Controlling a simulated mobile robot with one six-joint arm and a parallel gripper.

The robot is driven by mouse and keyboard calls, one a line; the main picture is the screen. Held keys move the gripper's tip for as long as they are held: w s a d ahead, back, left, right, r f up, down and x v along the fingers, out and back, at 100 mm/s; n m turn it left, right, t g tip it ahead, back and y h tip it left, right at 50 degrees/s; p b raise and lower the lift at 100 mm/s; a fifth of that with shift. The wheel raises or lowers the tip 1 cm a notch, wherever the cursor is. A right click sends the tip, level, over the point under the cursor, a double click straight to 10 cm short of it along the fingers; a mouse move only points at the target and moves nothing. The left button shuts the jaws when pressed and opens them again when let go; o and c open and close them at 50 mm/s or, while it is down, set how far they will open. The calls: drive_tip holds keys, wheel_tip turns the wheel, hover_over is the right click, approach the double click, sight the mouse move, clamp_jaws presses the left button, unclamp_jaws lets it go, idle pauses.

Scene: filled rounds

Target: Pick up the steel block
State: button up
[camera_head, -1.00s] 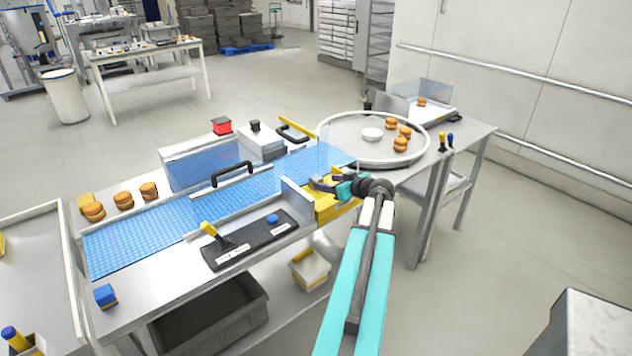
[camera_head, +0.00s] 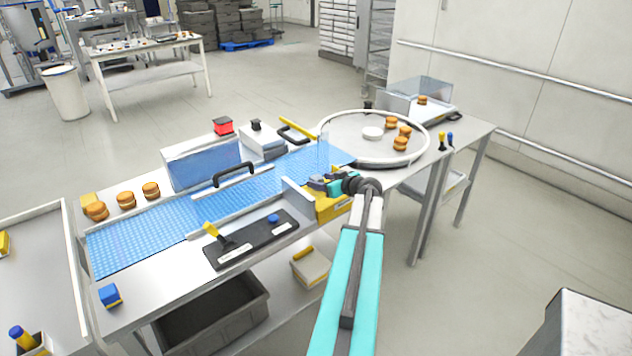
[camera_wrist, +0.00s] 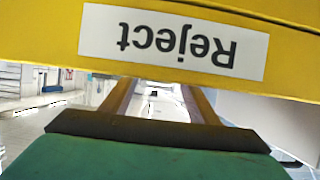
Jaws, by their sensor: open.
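My gripper (camera_head: 318,182) is at the near side of the conveyor, by the yellow reject bin (camera_head: 332,207). Its jaws are open; in the wrist view the two fingers (camera_wrist: 158,103) are spread apart with only distant floor and room visible between them. The yellow bin wall with an upside-down "Reject" label (camera_wrist: 172,38) fills the top of the wrist view, very close to the fingers. I cannot pick out the steel block for certain in either view; the bin's inside is mostly hidden by its walls, a grey plate and my gripper.
A blue conveyor belt (camera_head: 140,232) runs to a round turntable (camera_head: 350,150) holding several buns. A grey upright plate (camera_head: 298,195) stands beside the bin. A black board (camera_head: 250,240) lies in front of the belt. A blue block (camera_head: 109,295) sits at the table's front left.

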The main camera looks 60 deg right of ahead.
drive_tip(key=shift+p+x, duration=0.85)
drive_tip(key=shift+x, duration=1)
clamp_jaws()
drive_tip(key=shift+r, duration=0.1)
wheel_tip(320, 180, up, 28)
drive_tip(key=b, duration=0.7)
idle(0.4)
